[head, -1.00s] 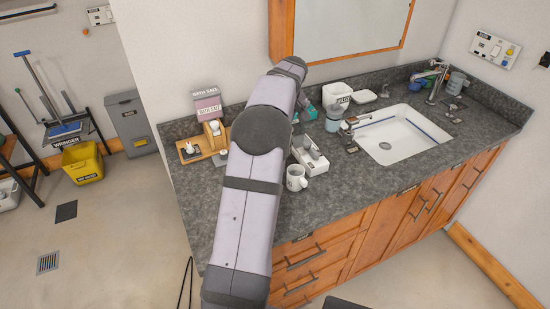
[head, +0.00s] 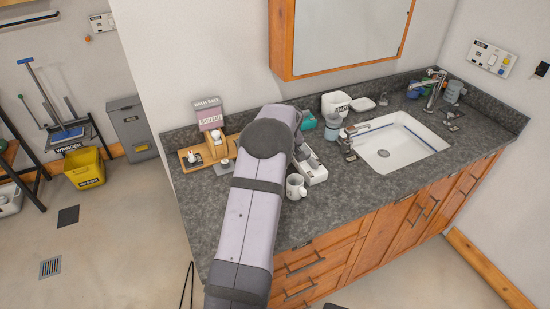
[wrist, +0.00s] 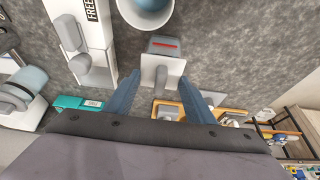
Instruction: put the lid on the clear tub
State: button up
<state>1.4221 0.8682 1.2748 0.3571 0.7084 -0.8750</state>
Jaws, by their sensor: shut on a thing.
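In the wrist view, my gripper (wrist: 160,77) has its two blue fingers at either side of a small pale square lid (wrist: 170,66) with a grey upright tab. The fingers are shut on the lid at its edges. Beyond it is a small grey, see-through-looking box with a red stripe, likely the clear tub (wrist: 163,44). The lid overlaps it in this view. I cannot tell whether they touch. In the head view, my arm hides the gripper and lid. A small greyish thing (head: 223,167) shows beside the arm; I cannot tell whether it is the tub.
A white mug (head: 296,187) and a white organizer (head: 313,168) stand close by on the right. A wooden tray (head: 190,163) and a bath salt box (head: 211,116) are on the left. A teal box (wrist: 78,103) is near my gripper. The sink (head: 400,150) lies farther right.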

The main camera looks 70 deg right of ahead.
jog(key=shift+f, duration=0.15)
jog(key=shift+f, duration=0.15)
jog(key=o, duration=1)
